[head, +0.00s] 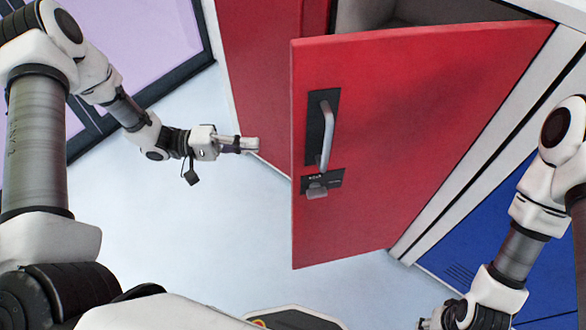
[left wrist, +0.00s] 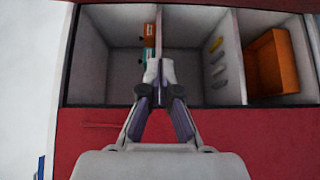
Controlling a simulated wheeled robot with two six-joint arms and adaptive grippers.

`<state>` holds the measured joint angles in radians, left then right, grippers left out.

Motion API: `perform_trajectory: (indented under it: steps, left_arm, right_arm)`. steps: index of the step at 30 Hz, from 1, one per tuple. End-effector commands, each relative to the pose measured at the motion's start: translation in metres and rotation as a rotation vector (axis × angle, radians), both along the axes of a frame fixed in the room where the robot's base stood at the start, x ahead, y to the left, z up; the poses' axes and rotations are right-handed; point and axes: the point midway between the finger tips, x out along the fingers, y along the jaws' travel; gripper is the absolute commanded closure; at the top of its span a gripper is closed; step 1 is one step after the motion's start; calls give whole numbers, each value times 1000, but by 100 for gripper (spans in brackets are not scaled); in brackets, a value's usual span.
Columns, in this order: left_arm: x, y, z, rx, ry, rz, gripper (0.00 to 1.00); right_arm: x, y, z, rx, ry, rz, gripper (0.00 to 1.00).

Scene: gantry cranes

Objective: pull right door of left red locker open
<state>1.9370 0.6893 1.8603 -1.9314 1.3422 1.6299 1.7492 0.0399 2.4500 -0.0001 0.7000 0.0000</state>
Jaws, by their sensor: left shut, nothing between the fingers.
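The right door (head: 400,130) of the red locker stands partly open, swung out from its hinge side at the right. It carries a grey handle (head: 326,135) on a black plate and a small latch (head: 318,190) below. The left door (head: 262,70) appears closed. My left gripper (head: 256,144) is shut and empty, to the left of the open door's free edge, apart from the handle. In the left wrist view its closed fingers (left wrist: 158,75) point toward the locker's open compartments (left wrist: 110,60). My right gripper (head: 428,322) is mostly cut off at the bottom edge.
A blue locker (head: 470,220) stands at the right. A purple panel in a dark frame (head: 150,40) is at the upper left. The pale floor (head: 190,250) left of the door is clear. An orange bin (left wrist: 270,62) sits in a compartment.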

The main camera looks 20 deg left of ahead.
Motion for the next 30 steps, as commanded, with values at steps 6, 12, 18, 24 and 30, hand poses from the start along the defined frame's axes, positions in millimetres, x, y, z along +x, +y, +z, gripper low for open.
perform_trajectory:
  steps: [6, 12, 18, 24, 30]
  left_arm:
    - [-3, -6, 2, -20, 16, -44, 100]
    - [6, -44, 0, -17, 16, -47, 100]
    - [18, -87, 0, -16, 17, -46, 100]
    - [-4, -106, 2, -19, 17, -40, 100]
    - [-15, -112, 2, -18, 16, -40, 100]
  right_arm:
    - [0, 0, -5, 0, -1, 0, 60]
    - [0, 0, -14, 0, -1, 0, 60]
    - [0, 0, -21, 0, -1, 0, 60]
    - [0, 0, -22, 0, -1, 0, 60]
    - [0, 0, -23, 0, -1, 0, 60]
